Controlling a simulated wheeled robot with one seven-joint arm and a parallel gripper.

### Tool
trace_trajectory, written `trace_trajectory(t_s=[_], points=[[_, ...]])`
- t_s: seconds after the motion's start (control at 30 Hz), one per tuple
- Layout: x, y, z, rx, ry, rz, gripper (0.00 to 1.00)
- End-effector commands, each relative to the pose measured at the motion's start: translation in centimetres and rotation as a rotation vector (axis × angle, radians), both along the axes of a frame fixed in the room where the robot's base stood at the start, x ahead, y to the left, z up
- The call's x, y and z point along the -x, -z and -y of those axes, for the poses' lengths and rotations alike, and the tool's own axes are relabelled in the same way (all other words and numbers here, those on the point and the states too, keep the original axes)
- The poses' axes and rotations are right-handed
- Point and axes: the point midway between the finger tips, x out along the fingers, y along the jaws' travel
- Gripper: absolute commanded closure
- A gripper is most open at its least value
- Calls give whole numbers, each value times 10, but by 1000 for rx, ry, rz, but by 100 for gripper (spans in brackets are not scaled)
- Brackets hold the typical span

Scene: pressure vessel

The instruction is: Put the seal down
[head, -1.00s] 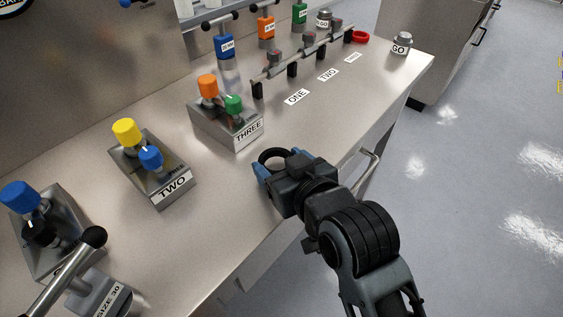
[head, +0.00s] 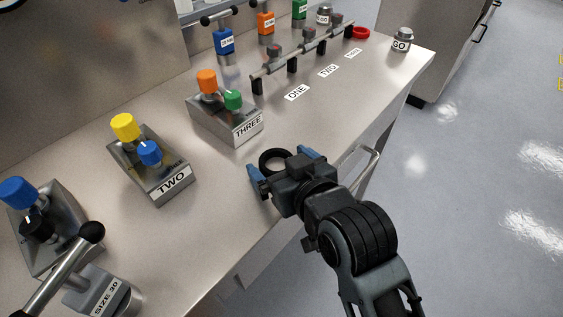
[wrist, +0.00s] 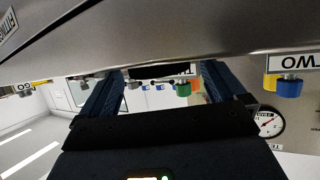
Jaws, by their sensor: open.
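The seal is a black ring (head: 273,157) lying on the steel bench top near its front edge in the head view. My gripper (head: 281,163) is open, with its blue fingers spread on either side of the ring and apart from it. In the wrist view the ring shows as a dark flat band (wrist: 160,71) between the two blue fingers of my gripper (wrist: 160,88). The near part of the ring is partly hidden by my gripper in the head view.
Block THREE (head: 226,118) and block TWO (head: 151,166), with coloured knobs, stand behind and left of the ring. A rail (head: 303,55) and a red ring (head: 361,32) are farther back. A drawer handle (head: 362,172) juts from the bench front. Bench around the ring is clear.

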Motion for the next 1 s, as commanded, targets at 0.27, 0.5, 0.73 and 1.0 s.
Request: trace_trajectory(t_s=[0.27,0.5,0.73,1.0], points=[[0,-11,0,-1,-1,2,3],[33,-27,19,-1,1,1,3],[71,-45,40,0,0,1,3],[94,-57,54,0,0,1,3]])
